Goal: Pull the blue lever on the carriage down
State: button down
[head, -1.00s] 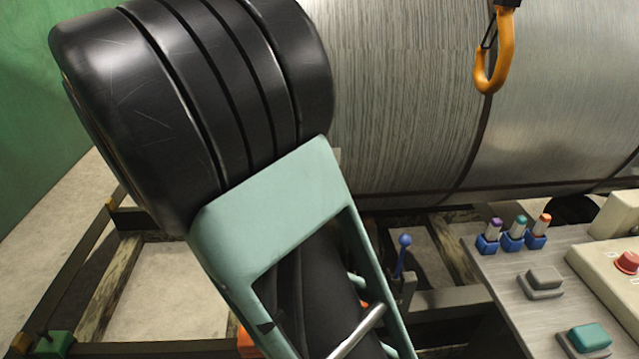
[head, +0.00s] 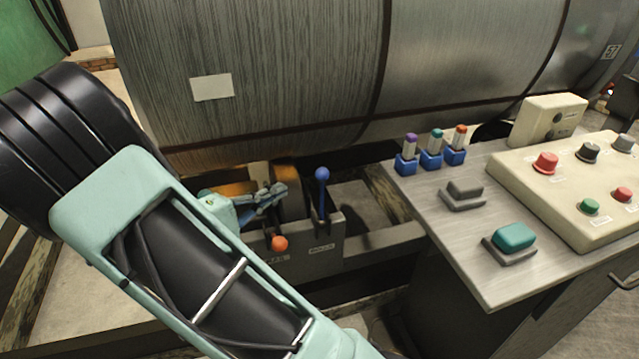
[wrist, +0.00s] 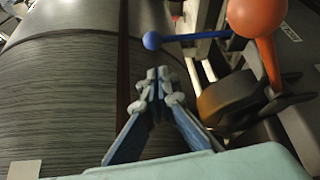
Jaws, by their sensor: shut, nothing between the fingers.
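The blue lever (head: 322,190) stands upright with its round knob on top, on the dark carriage (head: 340,245) below the big metal drum. In the wrist view the blue lever (wrist: 190,39) lies ahead of and to the right of my gripper. My gripper (head: 283,188) is just left of the blue lever in the head view, with a small gap between them. In the wrist view my gripper (wrist: 157,73) has its fingertips together and holds nothing. An orange-knobbed lever (head: 280,243) sits lower and left of the blue one, pointing toward the camera; it also shows large in the wrist view (wrist: 257,14).
The metal drum (head: 250,80) fills the space behind. A control desk (head: 450,235) with buttons stands to the right. Three blue holders with coloured pegs (head: 430,157) sit at its back edge. A dark gap lies between carriage and desk.

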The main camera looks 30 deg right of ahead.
jog(key=shift+w+r, duration=0.1)
jog(key=b, duration=0.2)
send_over(322, 199)
jog(key=w+a, duration=0.2)
jog(key=w, duration=0.1)
jog(key=f, duration=0.1)
jog(key=shift+a, duration=0.1)
jog(key=shift+s, duration=0.1)
jog(key=shift+s+a, duration=0.25)
jog(key=shift+s, duration=0.75)
jog(key=shift+s+a, duration=0.25)
jog(key=shift+s, duration=0.7)
jog(key=shift+a+f, duration=0.1)
